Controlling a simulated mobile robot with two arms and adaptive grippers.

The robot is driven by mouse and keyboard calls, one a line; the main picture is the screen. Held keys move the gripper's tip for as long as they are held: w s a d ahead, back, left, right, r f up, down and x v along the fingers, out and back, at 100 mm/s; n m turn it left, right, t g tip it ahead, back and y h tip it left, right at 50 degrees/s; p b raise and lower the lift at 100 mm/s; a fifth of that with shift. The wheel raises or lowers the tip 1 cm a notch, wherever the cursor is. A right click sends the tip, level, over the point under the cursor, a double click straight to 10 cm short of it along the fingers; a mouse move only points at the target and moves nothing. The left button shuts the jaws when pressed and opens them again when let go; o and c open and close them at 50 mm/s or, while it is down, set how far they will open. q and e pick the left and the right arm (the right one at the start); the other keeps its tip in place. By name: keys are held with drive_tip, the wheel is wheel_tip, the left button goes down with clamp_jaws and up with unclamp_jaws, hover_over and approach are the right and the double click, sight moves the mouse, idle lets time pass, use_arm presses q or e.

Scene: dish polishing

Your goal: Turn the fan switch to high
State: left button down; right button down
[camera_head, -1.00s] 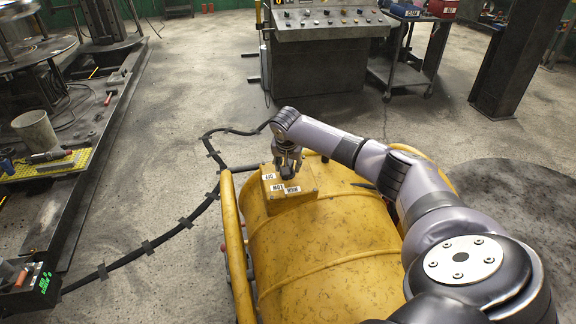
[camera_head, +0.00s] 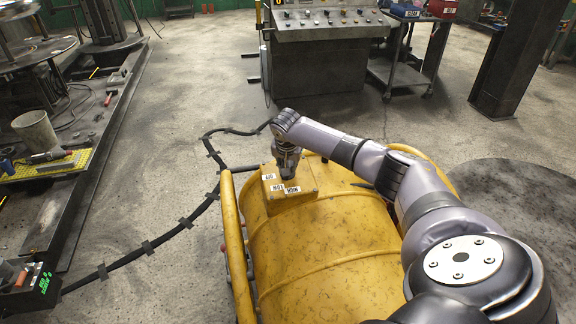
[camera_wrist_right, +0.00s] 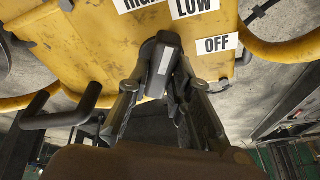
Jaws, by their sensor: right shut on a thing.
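The fan switch box (camera_head: 298,196) is yellow and sits on top of a big yellow drum-shaped fan (camera_head: 335,245). OFF, LOW and HIGH labels are on the box. My right gripper (camera_head: 288,176) comes down on the box from above and hides the switch in the head view. In the right wrist view, the dark switch knob (camera_wrist_right: 160,68) with a pale stripe is between the fingers of my right gripper (camera_wrist_right: 158,85), shut on it. The OFF label (camera_wrist_right: 217,44) is to the knob's right, LOW and HIGH above it. I cannot tell which label the knob points at.
A yellow tube rail (camera_head: 234,240) runs along the fan's left side. A black cable (camera_head: 150,245) lies on the floor to the left. A control console (camera_head: 328,50) stands behind.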

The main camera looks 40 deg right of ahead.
drive_tip(key=n+p, duration=0.2)
drive_tip(key=p, duration=0.1)
drive_tip(key=shift+s+r, duration=0.1)
drive_tip(key=shift+r, duration=0.05)
drive_tip(key=shift+n+t+y+p, duration=0.35)
drive_tip(key=shift+n+p, duration=0.5)
drive_tip(key=shift+n, duration=0.35)
drive_tip(key=shift+n+p, duration=0.4)
drive_tip(key=shift+n, duration=0.4)
drive_tip(key=shift+f, duration=0.2)
drive_tip(key=c, duration=1.4)
unclamp_jaws()
drive_tip(key=shift+c, duration=0.2)
